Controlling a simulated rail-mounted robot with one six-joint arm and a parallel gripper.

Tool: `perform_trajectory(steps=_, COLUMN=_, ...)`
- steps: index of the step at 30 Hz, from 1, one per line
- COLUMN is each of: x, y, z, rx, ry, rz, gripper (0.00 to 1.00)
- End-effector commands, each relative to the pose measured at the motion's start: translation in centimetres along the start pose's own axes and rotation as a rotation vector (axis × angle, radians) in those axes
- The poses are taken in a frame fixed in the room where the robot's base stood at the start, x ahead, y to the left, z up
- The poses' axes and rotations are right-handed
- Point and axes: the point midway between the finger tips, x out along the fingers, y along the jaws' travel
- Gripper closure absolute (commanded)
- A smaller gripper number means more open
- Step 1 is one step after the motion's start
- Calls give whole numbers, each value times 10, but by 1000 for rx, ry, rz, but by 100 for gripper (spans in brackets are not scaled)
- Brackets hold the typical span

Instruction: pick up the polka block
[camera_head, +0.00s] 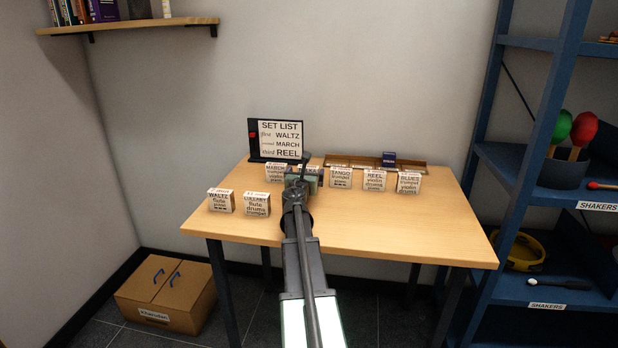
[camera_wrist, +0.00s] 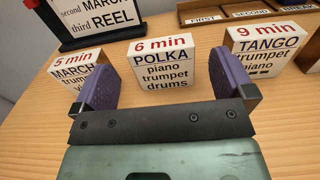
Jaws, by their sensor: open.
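The polka block (camera_wrist: 162,65) is a white block with "6 min POLKA piano trumpet drums" on its front. It stands upright on the table, between the two purple fingers of my gripper (camera_wrist: 165,85) and a little ahead of their tips in the wrist view. My gripper is open and empty, and there is clear space on both sides of the block. In the head view my gripper (camera_head: 299,180) and arm hide most of the polka block.
The march block (camera_wrist: 77,76) stands just left of the left finger; the tango block (camera_wrist: 258,55) is to the right. The set list stand (camera_head: 280,140) and a wooden slotted tray (camera_wrist: 250,14) are behind. Reel (camera_head: 374,180), blues (camera_head: 408,183), waltz (camera_head: 221,201) and lullaby (camera_head: 256,204) blocks stand on the table (camera_head: 400,232).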

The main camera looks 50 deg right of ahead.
Motion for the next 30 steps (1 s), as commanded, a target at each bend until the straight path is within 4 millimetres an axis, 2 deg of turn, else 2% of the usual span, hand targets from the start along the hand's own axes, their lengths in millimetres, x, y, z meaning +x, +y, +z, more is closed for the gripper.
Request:
perform_trajectory(steps=1, x=6, y=0, z=0, rx=0, ry=0, rz=0, gripper=0)
perform_trajectory(steps=5, x=8, y=0, z=0, rx=1, ry=0, rz=1, gripper=0)
perform_trajectory(steps=13, x=54, y=1, z=2, rx=1, ry=0, rz=-1, gripper=0)
perform_trajectory(steps=20, x=56, y=0, z=2, rx=1, ry=0, rz=0, gripper=0)
perform_trajectory(steps=29, x=56, y=0, z=2, rx=1, ry=0, rz=0, gripper=44)
perform_trajectory(steps=30, x=56, y=0, z=2, rx=1, ry=0, rz=0, gripper=46)
